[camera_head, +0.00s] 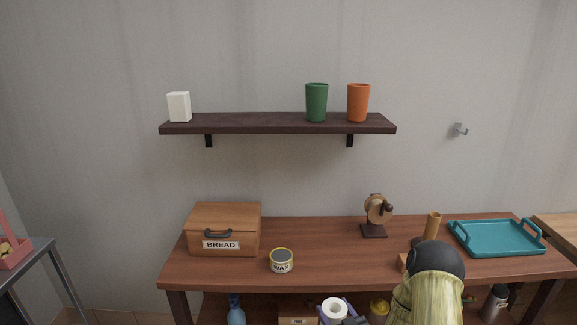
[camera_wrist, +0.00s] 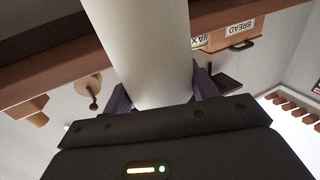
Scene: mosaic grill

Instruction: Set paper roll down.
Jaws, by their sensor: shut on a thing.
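The paper roll (camera_head: 334,311) is white with a hollow core, seen end-on at the bottom of the head view. My gripper (camera_head: 337,316) is shut on it, with purple fingers on either side. In the wrist view the roll (camera_wrist: 143,45) runs up out of the picture between the two fingers (camera_wrist: 161,92). In the head view the roll appears below the front edge of the wooden table (camera_head: 330,240), over the area of the lower shelf. Its lower part is hidden, and I cannot tell whether it touches anything.
The tabletop holds a bread box (camera_head: 223,229), a wax tin (camera_head: 281,261), a dark stand with a round wooden part (camera_head: 376,212) and a teal tray (camera_head: 495,238). Below are a blue bottle (camera_head: 236,313), a box (camera_head: 297,316), a yellow object (camera_head: 379,309) and a grey bottle (camera_head: 494,303).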

